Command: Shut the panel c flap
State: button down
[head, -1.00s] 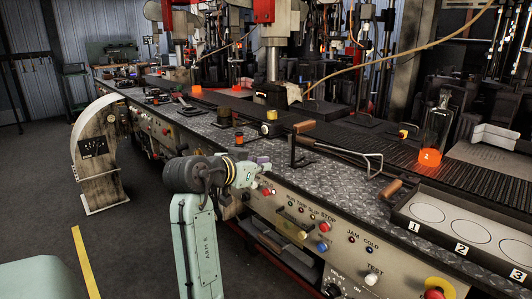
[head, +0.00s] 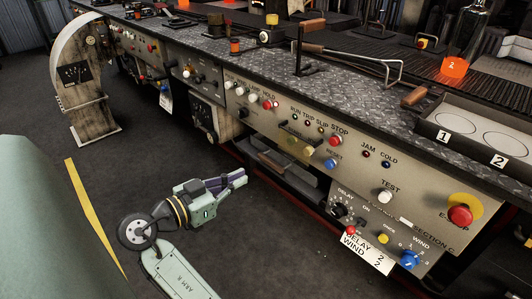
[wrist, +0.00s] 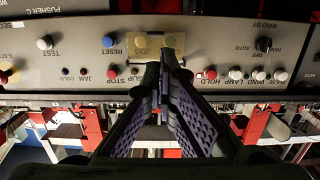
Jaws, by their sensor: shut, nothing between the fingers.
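A small yellowish see-through flap (head: 298,143) sits on the front panel below the RUN, TRIP, SLIP and STOP lights. The wrist view shows the flap (wrist: 160,45) upside down, over a JOG label. How far it stands open I cannot tell. My gripper (head: 243,178) is shut and empty, pointing right, low and left of the flap in the head view. In the wrist view my gripper's fingertips (wrist: 167,58) overlap the flap's lower edge in the picture. They hide part of it, and I see no clear contact.
A red STOP knob (head: 336,141) and blue RESET knob (head: 331,164) sit beside the flap. A red E-stop (head: 460,215) is at the panel's right. A long-handled tool (head: 345,55) lies on the bench. The dark floor (head: 130,180) is clear on the left.

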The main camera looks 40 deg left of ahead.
aim_at(290, 156)
jog(key=w, duration=0.4)
jog(key=w+d+f+p, duration=0.1)
jog(key=w, duration=0.4)
jog(key=w+p, duration=0.1)
jog(key=w, duration=0.3)
jog(key=shift+w+d+f, duration=0.15)
jog(key=shift+w+f, duration=0.15)
jog(key=w+f+t+b, duration=0.1)
jog(key=b, duration=0.4)
jog(key=shift+w+t+b, duration=0.3)
jog(key=shift+b, duration=0.1)
jog(key=shift+w+d+r, duration=0.1)
jog(key=shift+r, duration=0.1)
